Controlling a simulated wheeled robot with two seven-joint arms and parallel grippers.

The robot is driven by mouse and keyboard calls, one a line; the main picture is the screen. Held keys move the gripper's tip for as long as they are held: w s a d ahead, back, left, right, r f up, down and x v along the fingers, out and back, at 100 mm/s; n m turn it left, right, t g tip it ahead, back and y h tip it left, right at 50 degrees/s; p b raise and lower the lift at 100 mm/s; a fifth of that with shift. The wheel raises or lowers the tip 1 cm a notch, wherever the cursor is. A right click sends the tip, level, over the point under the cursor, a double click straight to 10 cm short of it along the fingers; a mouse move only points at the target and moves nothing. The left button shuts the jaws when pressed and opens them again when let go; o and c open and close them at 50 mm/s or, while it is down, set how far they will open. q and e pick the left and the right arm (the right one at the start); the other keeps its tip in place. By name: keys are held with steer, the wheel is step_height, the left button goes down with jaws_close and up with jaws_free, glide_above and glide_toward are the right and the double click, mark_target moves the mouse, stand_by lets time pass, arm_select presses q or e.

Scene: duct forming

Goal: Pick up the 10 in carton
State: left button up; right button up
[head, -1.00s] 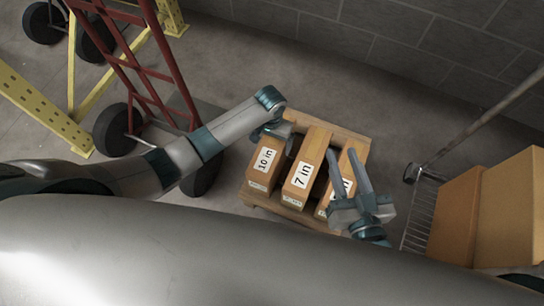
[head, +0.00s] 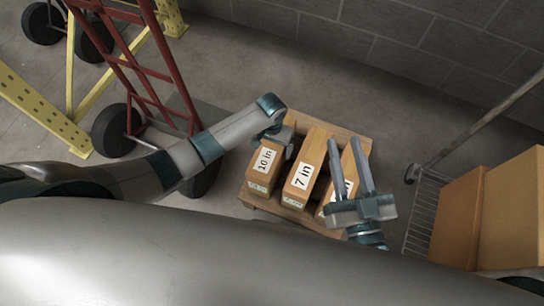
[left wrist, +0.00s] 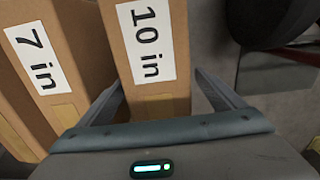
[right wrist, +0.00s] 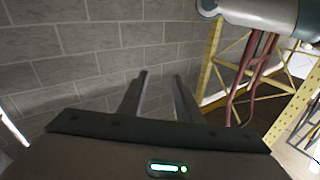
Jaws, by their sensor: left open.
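The 10 in carton (head: 258,183) is a brown box with a white label, at the left of a row of cartons on a wooden pallet (head: 352,128). My left gripper (head: 282,134) is at its upper end in the head view. In the left wrist view the open fingers (left wrist: 161,80) stand on either side of the 10 in carton (left wrist: 150,88); whether they touch it I cannot tell. My right gripper (head: 349,143) is open and empty, above the right carton, with two parallel fingers that also show apart in the right wrist view (right wrist: 162,75).
The 7 in carton (head: 301,185) stands close beside it, with a third carton (head: 347,165) partly hidden by my right gripper. A red hand truck (head: 150,70) is at the left. A wire-decked cart (head: 422,215) with larger boxes (head: 510,215) is at the right.

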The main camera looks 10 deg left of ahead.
arm_select(q)
step_height(320, 180, down, 4)
steer(key=shift+d+f+b, duration=0.1)
steer(key=shift+d+b, duration=0.05)
steer(key=shift+b, duration=0.65)
arm_select(e)
step_height(320, 180, up, 6)
steer(key=s+t+y, duration=0.1)
steer(key=s+t, duration=0.1)
steer(key=t, duration=0.1)
steer(key=shift+s+a+r+t+y, duration=0.2)
steer(key=shift+s+t+y, duration=0.1)
steer(key=shift+s+t, duration=0.1)
arm_select(q)
steer(key=c, duration=2.1)
steer(key=shift+r, duration=0.25)
arm_select(e)
steer(key=shift+w+f, duration=0.1)
steer(key=shift+f, duration=0.05)
